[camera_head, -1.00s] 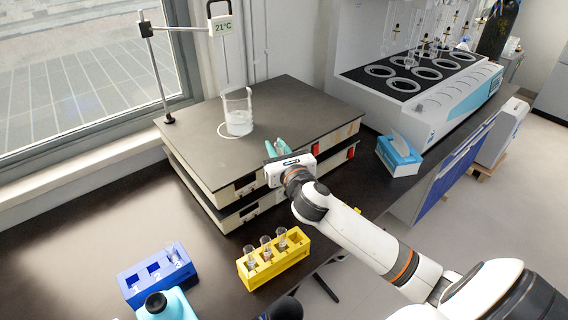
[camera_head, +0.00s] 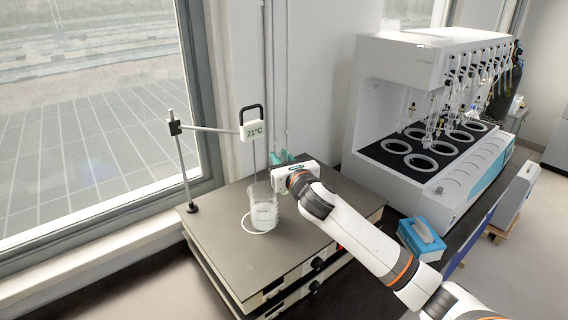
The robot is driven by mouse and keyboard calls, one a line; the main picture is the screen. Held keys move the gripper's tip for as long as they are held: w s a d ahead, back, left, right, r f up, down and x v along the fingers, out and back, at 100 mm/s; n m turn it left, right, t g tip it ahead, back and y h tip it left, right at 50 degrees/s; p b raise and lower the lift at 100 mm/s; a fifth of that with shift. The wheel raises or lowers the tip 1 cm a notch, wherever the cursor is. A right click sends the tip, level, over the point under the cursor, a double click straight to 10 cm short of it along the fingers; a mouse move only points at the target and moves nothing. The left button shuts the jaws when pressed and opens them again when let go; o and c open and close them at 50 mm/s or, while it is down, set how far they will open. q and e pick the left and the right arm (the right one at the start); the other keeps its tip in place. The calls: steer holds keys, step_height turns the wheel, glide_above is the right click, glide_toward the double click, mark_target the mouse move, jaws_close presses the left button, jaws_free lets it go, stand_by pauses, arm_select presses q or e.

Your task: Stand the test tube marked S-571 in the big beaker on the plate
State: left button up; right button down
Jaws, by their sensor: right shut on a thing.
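The big beaker (camera_head: 263,212) is clear glass with pale contents. It stands upright on the dark flat plate (camera_head: 222,232), inside a white ring. My right gripper (camera_head: 283,158) comes in from the right, with its teal fingertips above and a little right of the beaker's rim. It is shut on a thin thing, apparently a test tube, which hardly shows against the wall. The marking S-571 cannot be read. My left gripper is out of view.
A stand with a rod and a 21°C display (camera_head: 252,130) rises at the plate's back left, its display hanging near the beaker. A tissue box (camera_head: 421,238) and a large white distiller (camera_head: 440,120) stand on the right. The plate's front left is clear.

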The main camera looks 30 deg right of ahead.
mark_target(267, 182)
steer(key=shift+w+a+f+b, duration=0.55)
steer(key=shift+w+b, duration=0.9)
steer(key=shift+w, duration=1.75)
steer(key=shift+w+d+f+b, duration=0.1)
steer(key=shift+f+b, duration=2.95)
steer(key=shift+f, duration=2.05)
steer(key=c, duration=1.2)
jaws_free()
steer(key=shift+o, duration=0.2)
steer(key=shift+r, duration=0.2)
